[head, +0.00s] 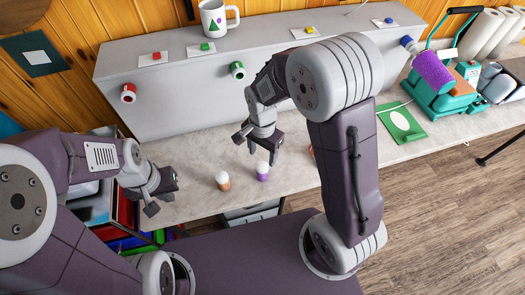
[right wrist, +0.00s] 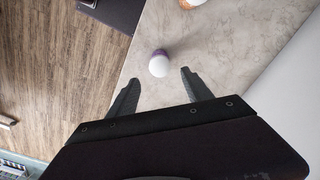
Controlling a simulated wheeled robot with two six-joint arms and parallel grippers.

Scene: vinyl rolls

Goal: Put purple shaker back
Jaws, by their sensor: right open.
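The purple shaker (head: 262,173) stands upright on the counter, with a white rounded top and a purple body. It also shows in the right wrist view (right wrist: 159,65), seen mostly from its top, just beyond and between the spread fingers. My right gripper (head: 258,146) is open and empty, above and slightly behind the shaker in the head view; its fingers show in the right wrist view (right wrist: 159,77). My left gripper (head: 158,196) hangs at the left end of the counter, away from the shaker. Its finger gap is unclear.
An orange-brown shaker (head: 223,182) with a white top stands close left of the purple one. A grey panel (head: 190,95) with colored roll ends rises behind. A teal press (head: 440,95) and a green sheet (head: 400,122) lie right. Bare counter (head: 195,160) surrounds the shakers.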

